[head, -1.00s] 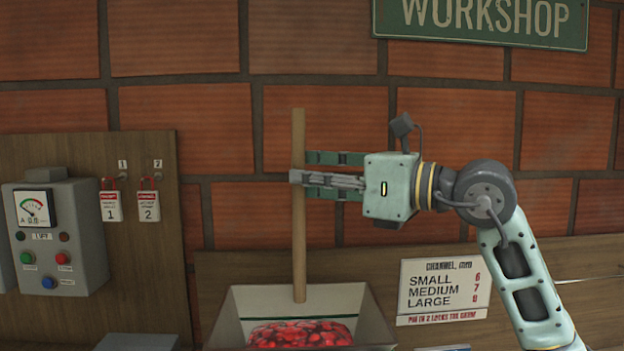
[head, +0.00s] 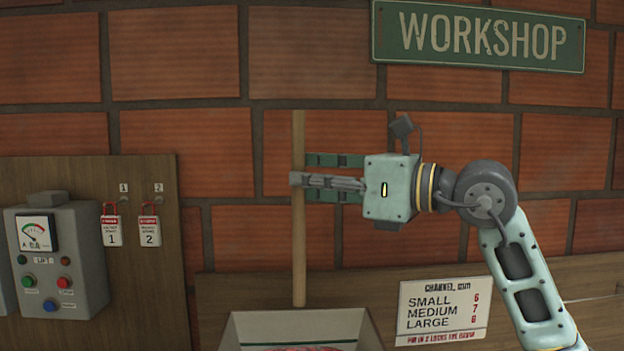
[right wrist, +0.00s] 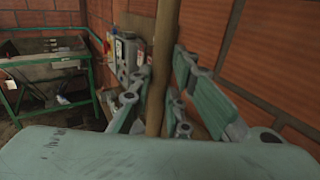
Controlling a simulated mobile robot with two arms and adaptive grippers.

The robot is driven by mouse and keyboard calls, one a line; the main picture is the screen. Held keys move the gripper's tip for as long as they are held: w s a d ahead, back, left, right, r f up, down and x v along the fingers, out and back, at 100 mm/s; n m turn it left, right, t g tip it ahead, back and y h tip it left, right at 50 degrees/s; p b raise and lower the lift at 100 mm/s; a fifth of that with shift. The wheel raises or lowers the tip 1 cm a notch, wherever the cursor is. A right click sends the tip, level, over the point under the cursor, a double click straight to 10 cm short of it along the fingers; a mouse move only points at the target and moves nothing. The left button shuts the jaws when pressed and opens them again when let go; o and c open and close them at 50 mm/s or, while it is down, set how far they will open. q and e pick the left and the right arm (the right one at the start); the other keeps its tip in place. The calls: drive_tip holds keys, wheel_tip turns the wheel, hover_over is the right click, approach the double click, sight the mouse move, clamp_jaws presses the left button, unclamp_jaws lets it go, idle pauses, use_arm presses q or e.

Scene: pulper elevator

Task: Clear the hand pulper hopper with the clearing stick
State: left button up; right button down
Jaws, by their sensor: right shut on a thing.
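The clearing stick (head: 299,245) is a long plain wooden rod. It stands upright in the head view and also shows in the right wrist view (right wrist: 163,60). My right gripper (head: 299,180) is shut on it in its upper half, with fingers reaching from the right. The stick's lower end shows just above the back rim of the hopper (head: 245,328). The hopper is a pale, flared box at the bottom edge of the head view, mostly cut off. A little of the red fruit (head: 305,348) inside it shows. My left gripper is not in view.
A grey control box (head: 65,258) with a dial and buttons is on the wooden board at left, beside two red lockout tags (head: 150,230). A channel size sign (head: 440,306) is at right. A brick wall stands behind.

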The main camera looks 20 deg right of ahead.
drive_tip(key=s+a+b, duration=0.2)
drive_tip(key=s+a, duration=0.2)
drive_tip(key=s, duration=0.9)
drive_tip(key=shift+s+b, duration=0.3)
drive_tip(key=shift+b, duration=0.05)
drive_tip(key=s+a, duration=0.4)
drive_tip(key=s, duration=0.9)
drive_tip(key=shift+s+p, duration=0.2)
drive_tip(key=shift+p, duration=0.1)
drive_tip(key=shift+d, duration=0.1)
